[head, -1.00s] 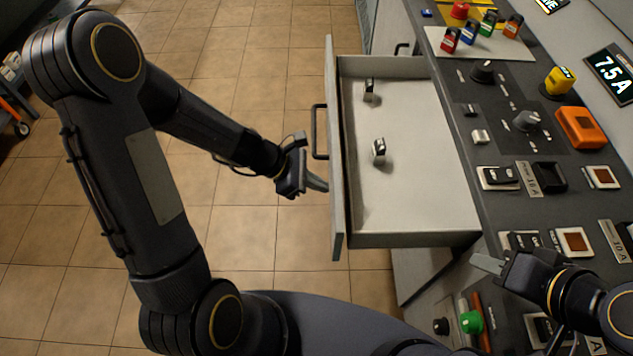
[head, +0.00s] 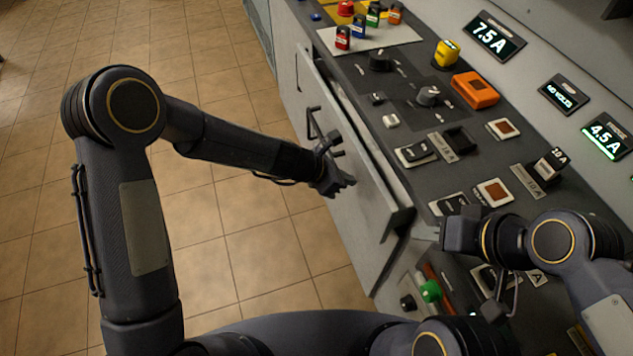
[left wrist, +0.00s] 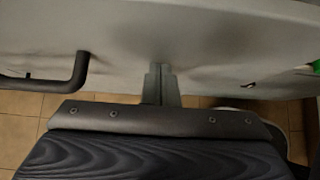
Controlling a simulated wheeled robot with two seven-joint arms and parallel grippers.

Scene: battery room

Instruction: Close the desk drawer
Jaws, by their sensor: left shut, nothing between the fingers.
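The desk drawer shows as a pale grey front panel (head: 362,178) in the head view, almost in against the desk (head: 400,150). A narrow gap shows behind its top edge, and the inside is hidden. Its dark bar handle (head: 312,122) is on the panel's outer face. My left gripper (head: 350,183) is shut and empty at the panel, on the near side of the handle. In the left wrist view, the shut fingers (left wrist: 160,85) point at the panel (left wrist: 200,40) and appear to meet it; the handle (left wrist: 70,78) is at the left. My right gripper (head: 440,232) is over the desk's near edge; its fingers are unclear.
The desktop holds switches, knobs, an orange block (head: 475,90), a yellow plug (head: 446,53) and several coloured pieces on a white plate (head: 370,37). A green knob (head: 430,290) is below the right gripper. The tiled floor (head: 220,220) at the left is clear.

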